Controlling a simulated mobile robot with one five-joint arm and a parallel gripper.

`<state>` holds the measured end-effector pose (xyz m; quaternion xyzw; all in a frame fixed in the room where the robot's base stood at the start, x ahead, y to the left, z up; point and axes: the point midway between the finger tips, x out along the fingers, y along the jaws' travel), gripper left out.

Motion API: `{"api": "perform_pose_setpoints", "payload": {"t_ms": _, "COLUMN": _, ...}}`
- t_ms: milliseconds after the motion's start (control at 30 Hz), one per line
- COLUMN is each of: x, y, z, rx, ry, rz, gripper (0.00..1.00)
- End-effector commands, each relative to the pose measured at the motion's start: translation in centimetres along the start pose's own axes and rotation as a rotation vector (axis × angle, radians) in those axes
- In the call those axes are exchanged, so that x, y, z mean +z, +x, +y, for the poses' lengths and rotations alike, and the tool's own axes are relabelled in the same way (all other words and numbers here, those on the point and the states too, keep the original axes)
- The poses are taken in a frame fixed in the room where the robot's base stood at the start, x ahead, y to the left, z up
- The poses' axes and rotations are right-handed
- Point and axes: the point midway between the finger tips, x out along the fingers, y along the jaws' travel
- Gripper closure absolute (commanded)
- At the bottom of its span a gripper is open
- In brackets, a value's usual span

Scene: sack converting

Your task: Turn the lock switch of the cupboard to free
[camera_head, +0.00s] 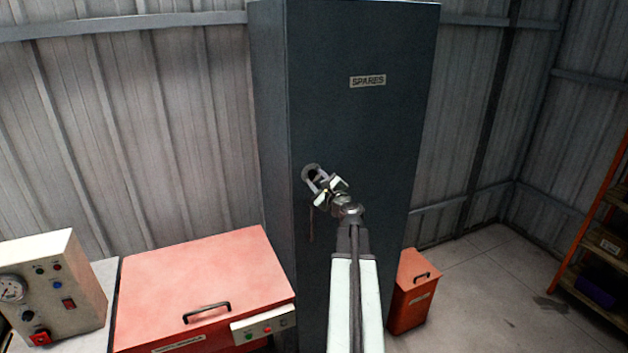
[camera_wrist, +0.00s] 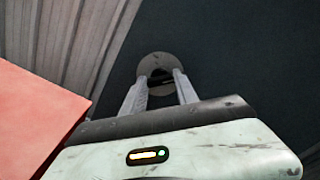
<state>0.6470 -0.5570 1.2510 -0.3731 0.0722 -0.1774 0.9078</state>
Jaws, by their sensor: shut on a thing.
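The cupboard (camera_head: 365,120) is a tall dark grey cabinet with a "SPARES" label, and its door is closed. The lock switch (camera_head: 309,170) is a round grey plate with a dark middle, near the left edge of the door. It also shows in the wrist view (camera_wrist: 155,62), between and beyond my fingertips. My gripper (camera_head: 317,180) is at the switch, and its two fingers (camera_wrist: 158,82) are shut on the switch's middle part. The fingers and jaw body hide part of the switch, so its turned position cannot be read.
A red chest (camera_head: 200,275) with a black handle stands left of the cupboard. A control box (camera_head: 50,285) with a gauge is at the far left. An orange bin (camera_head: 412,290) stands at the cupboard's right. Shelving (camera_head: 600,235) is at the right edge. Floor between is clear.

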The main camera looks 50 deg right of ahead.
Motion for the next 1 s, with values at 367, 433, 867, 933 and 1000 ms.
{"api": "perform_pose_setpoints", "payload": {"t_ms": 367, "x": 0.0, "y": 0.0, "z": 0.1, "rx": 0.003, "ry": 0.01, "rz": 0.0, "gripper": 1.0}}
{"api": "perform_pose_setpoints", "payload": {"t_ms": 433, "x": 0.0, "y": 0.0, "z": 0.1, "rx": 0.003, "ry": 0.01, "rz": 0.0, "gripper": 1.0}}
{"api": "perform_pose_setpoints", "payload": {"t_ms": 867, "x": -0.1, "y": -0.1, "z": 0.0, "rx": 0.001, "ry": 0.01, "rz": 0.001, "gripper": 0.43}}
{"api": "perform_pose_setpoints", "payload": {"t_ms": 933, "x": -0.1, "y": -0.4, "z": 0.0, "rx": 0.0, "ry": 0.01, "rz": 0.001, "gripper": 0.43}}
{"api": "perform_pose_setpoints", "payload": {"t_ms": 1000, "x": 0.0, "y": -1.1, "z": 0.1, "rx": 0.0, "ry": 0.01, "rz": 0.001, "gripper": 0.43}}
